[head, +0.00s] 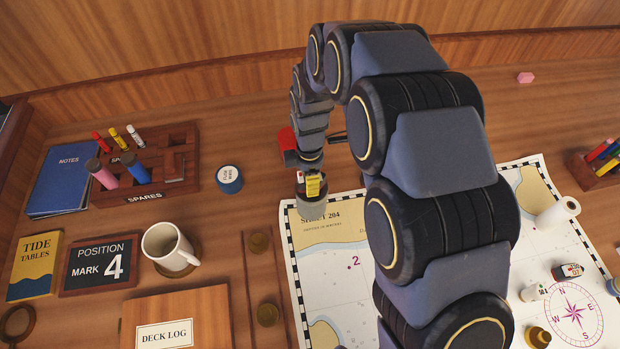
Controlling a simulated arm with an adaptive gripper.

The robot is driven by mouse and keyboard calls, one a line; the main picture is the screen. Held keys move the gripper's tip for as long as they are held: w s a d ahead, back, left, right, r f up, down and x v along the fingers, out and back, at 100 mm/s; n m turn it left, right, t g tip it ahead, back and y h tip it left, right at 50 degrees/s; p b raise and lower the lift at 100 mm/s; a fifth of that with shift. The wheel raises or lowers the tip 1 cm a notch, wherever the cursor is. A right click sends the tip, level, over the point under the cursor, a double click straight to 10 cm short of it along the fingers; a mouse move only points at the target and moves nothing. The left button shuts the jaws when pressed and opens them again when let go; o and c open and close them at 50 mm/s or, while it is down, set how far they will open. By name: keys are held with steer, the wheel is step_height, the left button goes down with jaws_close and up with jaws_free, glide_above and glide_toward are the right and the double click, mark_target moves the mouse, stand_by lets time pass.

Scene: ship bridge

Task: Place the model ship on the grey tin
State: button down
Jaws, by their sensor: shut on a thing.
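My gripper (311,172) is in the upper middle of the head view, pointing down, with its fingers partly hidden by my own arm. It is shut on a small yellow, white and red piece (314,187), which seems to be the model ship. The grey tin (311,208) stands directly below, at the upper left corner of the chart. The piece overlaps the tin's top in this view. I cannot tell whether it touches the tin or hangs just above it.
A red object (288,142) sits just left of my gripper, partly hidden. A blue-sided round tin (229,179), a spares rack (150,165) and a white mug (168,247) are to the left. Small model pieces (567,272) lie on the chart (345,290) at right.

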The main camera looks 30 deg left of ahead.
steer(key=shift+f, duration=0.35)
steer(key=shift+f, duration=0.2)
steer(key=c, duration=0.9)
jaws_free()
steer(key=shift+o, duration=0.2)
steer(key=shift+r, duration=0.15)
